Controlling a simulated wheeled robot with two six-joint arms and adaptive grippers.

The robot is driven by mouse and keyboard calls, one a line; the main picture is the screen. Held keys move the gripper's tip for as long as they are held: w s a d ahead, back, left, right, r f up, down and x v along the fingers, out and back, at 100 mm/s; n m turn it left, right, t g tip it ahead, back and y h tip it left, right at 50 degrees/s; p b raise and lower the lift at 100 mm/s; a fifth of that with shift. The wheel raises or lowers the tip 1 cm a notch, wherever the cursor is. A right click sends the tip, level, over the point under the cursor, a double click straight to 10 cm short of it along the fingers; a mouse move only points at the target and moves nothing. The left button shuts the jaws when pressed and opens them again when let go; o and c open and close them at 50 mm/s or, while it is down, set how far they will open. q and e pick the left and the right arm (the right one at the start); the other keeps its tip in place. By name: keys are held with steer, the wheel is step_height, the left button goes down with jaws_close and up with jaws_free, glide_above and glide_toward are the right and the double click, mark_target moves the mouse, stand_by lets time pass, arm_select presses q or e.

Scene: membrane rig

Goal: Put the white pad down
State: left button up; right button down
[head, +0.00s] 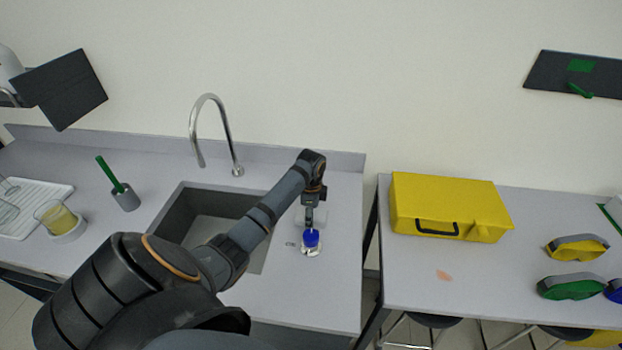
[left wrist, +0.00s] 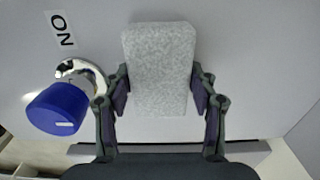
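The white pad (left wrist: 160,65) is a speckled pale block in the left wrist view, between the two fingers of my left gripper (left wrist: 160,95). The fingers press against its two long sides. In the head view, my left gripper (head: 309,216) is over the counter right of the sink, and the pad (head: 319,217) shows only partly behind it. I cannot tell whether the pad touches the counter. My right gripper is not in view.
A blue-topped valve (left wrist: 58,108) stands close beside the pad, near an "ON" label (left wrist: 61,30). The sink (head: 180,212) lies left of it. A yellow case (head: 445,205) stands on the right-hand table. The counter's front right is clear.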

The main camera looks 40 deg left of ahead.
arm_select(q)
steer(key=o, duration=0.4)
step_height(320, 180, up, 8)
steer(key=shift+f+b, duration=0.25)
steer(key=shift+b, duration=0.75)
step_height(320, 180, up, 5)
steer(key=p, duration=0.2)
steer(key=shift+p, duration=0.35)
